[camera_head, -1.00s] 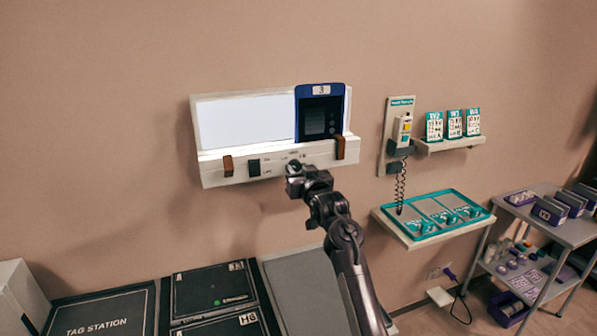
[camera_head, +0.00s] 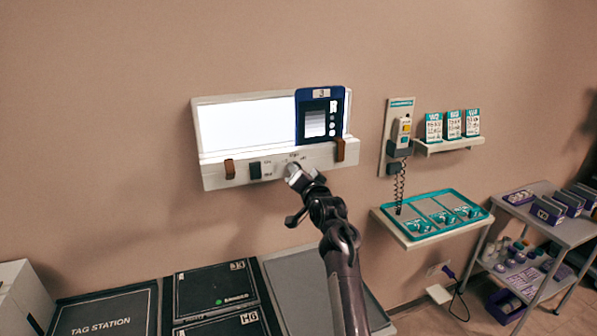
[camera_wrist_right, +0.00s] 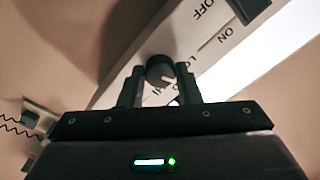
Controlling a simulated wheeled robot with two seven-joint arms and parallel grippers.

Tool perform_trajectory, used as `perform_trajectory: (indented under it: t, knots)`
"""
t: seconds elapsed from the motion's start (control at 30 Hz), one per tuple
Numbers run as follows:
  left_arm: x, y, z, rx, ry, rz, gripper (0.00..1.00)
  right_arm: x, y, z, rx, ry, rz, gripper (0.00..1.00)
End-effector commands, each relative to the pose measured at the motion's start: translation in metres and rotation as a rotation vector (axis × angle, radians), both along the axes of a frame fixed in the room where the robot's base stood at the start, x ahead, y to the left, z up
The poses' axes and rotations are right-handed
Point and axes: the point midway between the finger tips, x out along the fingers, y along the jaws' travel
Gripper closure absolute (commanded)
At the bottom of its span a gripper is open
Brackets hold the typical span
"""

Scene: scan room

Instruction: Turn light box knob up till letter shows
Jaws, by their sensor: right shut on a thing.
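The light box (camera_head: 245,122) hangs on the wall with its panel glowing bright white. A blue-framed film numbered 3 (camera_head: 299,118) stands at the panel's right end; its window shows pale stripes and light round marks, and I cannot make out a letter. My right gripper (camera_head: 294,172) is at the box's front ledge, shut on the knob; it also shows in the right wrist view (camera_wrist_right: 160,92). The dark round knob (camera_wrist_right: 160,69) sits between the two fingers there, with a pale pointer mark. The gripper hides the knob in the head view. My left gripper is not in view.
A dark switch (camera_head: 255,170) and two brown clips (camera_head: 229,169) are on the ledge. A corded handset (camera_head: 404,132) hangs to the right, above a teal tray (camera_head: 400,217). Black cases (camera_head: 215,290) lie below. A grey cart (camera_head: 571,232) stands far right.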

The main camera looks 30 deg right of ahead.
Motion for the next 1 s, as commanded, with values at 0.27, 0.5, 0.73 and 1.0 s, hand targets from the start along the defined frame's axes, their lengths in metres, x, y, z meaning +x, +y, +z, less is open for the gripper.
perform_trajectory:
  t: [0.27,0.5,0.73,1.0]
  knots:
    - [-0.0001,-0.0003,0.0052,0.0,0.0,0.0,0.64,0.0001,0.0001,0.001,0.197,-0.048,-0.001,0.92]
    - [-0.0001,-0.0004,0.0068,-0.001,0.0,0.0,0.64,0.0,0.0002,0.0004,0.296,-0.072,-0.001,0.92]
    - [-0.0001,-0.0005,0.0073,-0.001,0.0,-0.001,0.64,0.0002,0.0003,0.0006,0.332,-0.081,-0.001,0.92]
    - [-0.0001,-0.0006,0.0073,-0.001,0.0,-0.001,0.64,0.0002,0.0002,0.0005,0.336,-0.081,-0.001,0.92]
